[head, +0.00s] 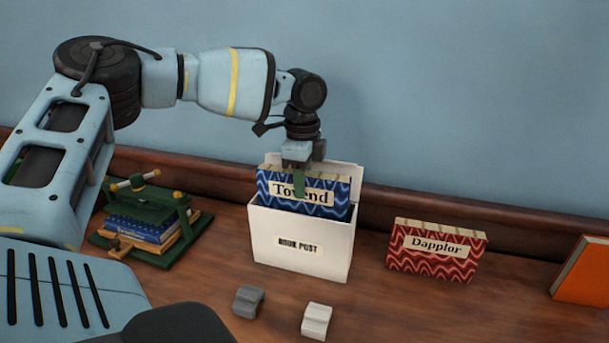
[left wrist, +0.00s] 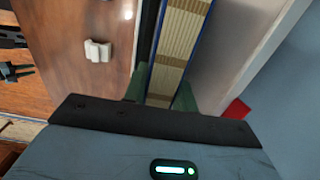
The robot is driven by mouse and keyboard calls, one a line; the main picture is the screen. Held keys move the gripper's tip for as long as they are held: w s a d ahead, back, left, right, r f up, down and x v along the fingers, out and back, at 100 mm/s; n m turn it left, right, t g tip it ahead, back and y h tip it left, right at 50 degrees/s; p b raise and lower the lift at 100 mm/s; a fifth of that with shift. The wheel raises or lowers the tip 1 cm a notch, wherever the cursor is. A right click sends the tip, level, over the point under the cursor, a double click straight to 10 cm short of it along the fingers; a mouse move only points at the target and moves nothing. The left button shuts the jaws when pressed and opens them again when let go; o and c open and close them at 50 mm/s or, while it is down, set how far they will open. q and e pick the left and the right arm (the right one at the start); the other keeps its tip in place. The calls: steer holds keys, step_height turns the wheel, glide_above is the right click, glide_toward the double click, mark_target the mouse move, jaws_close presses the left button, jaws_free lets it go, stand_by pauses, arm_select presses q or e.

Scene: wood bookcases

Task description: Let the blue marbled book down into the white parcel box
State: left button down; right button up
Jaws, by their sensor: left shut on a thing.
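The blue marbled book (head: 330,207), with a cream label reading "Tovend", stands upright, its lower part hidden inside the white parcel box (head: 323,258). The box is marked "BOOK POST", and its back wall rises behind the book. My left gripper (head: 299,184) points down from above, shut on the book near its top edge. In the left wrist view the green fingers (left wrist: 160,88) sit on either side of the book's cream page edge (left wrist: 178,50). Whether the book touches the box floor is hidden. My right gripper is not in view.
A red book labelled "Dapplor" (head: 436,250) stands right of the box, and an orange book (head: 582,270) is at the right edge. A green press (head: 150,222) holding books is at left. Grey (head: 248,301) and white (head: 316,321) small blocks lie in front.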

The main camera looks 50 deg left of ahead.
arm_select(q)
steer(key=shift+f+b, duration=0.45)
steer(key=shift+f, duration=0.7)
steer(key=c, duration=1)
jaws_free()
steer(key=shift+c, duration=0.2)
steer(key=o, duration=0.4)
steer(key=shift+r, duration=0.1)
